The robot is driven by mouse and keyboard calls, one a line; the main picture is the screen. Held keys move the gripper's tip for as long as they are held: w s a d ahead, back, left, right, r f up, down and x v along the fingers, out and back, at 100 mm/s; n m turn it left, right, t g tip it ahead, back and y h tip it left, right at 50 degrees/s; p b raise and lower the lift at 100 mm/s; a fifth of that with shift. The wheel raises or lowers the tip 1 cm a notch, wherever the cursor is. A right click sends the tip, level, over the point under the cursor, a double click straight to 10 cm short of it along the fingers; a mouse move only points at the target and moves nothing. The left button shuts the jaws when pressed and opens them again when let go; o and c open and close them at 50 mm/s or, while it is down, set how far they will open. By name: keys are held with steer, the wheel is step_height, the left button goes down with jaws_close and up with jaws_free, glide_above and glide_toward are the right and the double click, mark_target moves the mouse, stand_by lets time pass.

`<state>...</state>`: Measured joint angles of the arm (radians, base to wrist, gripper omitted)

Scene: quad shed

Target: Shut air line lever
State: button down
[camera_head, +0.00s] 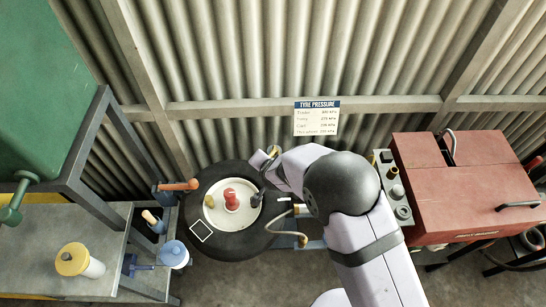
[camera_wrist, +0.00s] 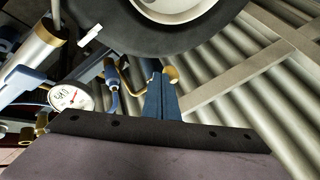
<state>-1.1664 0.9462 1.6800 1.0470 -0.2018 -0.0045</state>
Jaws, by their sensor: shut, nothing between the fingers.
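My gripper (camera_head: 259,194) reaches over the right side of a black tyre (camera_head: 192,225) with a pale hub; its dark tips are close together. In the wrist view the blue fingers (camera_wrist: 160,97) are together, with nothing held. A brass rounded piece (camera_wrist: 171,74) shows just by the fingertips; I cannot tell whether they touch. A blue-handled brass fitting (camera_wrist: 112,84) is left of the fingers. An orange handle (camera_head: 180,185) sticks out from a blue bracket left of the tyre. I cannot tell for sure which part is the air line lever.
A red box (camera_head: 465,185) stands right of my arm. Corrugated wall runs behind.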

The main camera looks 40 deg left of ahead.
steer(key=shift+s+a+f+m+t+h, duration=0.1)
steer(key=shift+s+a+m+t+h, duration=0.3)
steer(key=shift+a+m, duration=0.35)
steer(key=shift+a+m+t+h, duration=0.4)
steer(key=shift+a+m+h, duration=0.3)
steer(key=shift+m, duration=0.45)
steer(key=m+b, duration=0.1)
steer(key=a+m+h+b, duration=0.1)
steer(key=shift+s+a+f+m+t, duration=0.2)
steer(key=shift+m+t, duration=0.1)
steer(key=shift+m, duration=0.1)
steer(key=shift+s+a+m+h+b, duration=0.1)
steer(key=shift+a+m+h+b, duration=0.35)
steer(key=shift+m+b, duration=0.2)
steer(key=a+b, duration=0.2)
steer(key=b, duration=0.2)
steer(key=shift+w+a, duration=0.2)
steer(key=shift+w+a+r+b, duration=0.15)
steer(key=shift+a+b, duration=0.25)
steer(key=shift+b, duration=0.25)
steer(key=shift+a+r, duration=0.1)
steer(key=shift+r, duration=0.2)
